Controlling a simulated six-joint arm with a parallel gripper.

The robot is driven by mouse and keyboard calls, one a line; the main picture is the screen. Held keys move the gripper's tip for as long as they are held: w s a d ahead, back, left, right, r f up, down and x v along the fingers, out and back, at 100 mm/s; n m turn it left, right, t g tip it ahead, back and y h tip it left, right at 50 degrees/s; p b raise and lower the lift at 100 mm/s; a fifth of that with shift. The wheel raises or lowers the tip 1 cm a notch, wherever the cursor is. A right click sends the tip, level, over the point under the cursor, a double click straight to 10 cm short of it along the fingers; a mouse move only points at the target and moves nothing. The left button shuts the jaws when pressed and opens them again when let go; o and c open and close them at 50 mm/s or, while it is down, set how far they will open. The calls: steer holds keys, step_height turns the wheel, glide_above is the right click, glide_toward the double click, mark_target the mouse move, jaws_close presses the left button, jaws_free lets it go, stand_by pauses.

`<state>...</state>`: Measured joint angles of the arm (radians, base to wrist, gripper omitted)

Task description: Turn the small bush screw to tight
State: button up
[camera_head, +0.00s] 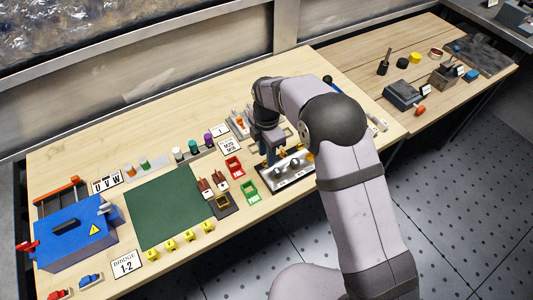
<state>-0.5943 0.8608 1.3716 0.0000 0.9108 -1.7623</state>
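My gripper (272,154) points down over the back left part of a dark plate with a light top (290,179). The plate carries several small dark and metallic round parts and some brass-coloured ones near its back edge. I cannot tell which of these is the small bush screw. My gripper's fingertips are very small here, at or just above the brass-coloured parts. I cannot tell whether they touch or hold anything. My arm hides the right end of the plate.
Left of the plate are a green tray (250,193), a red tray (235,167) and a green mat (165,208). A blue box (75,237) with a warning sign stands at the far left. More tools lie on the right-hand bench (440,40).

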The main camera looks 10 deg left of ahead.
steer(key=shift+f, duration=0.95)
jaws_close()
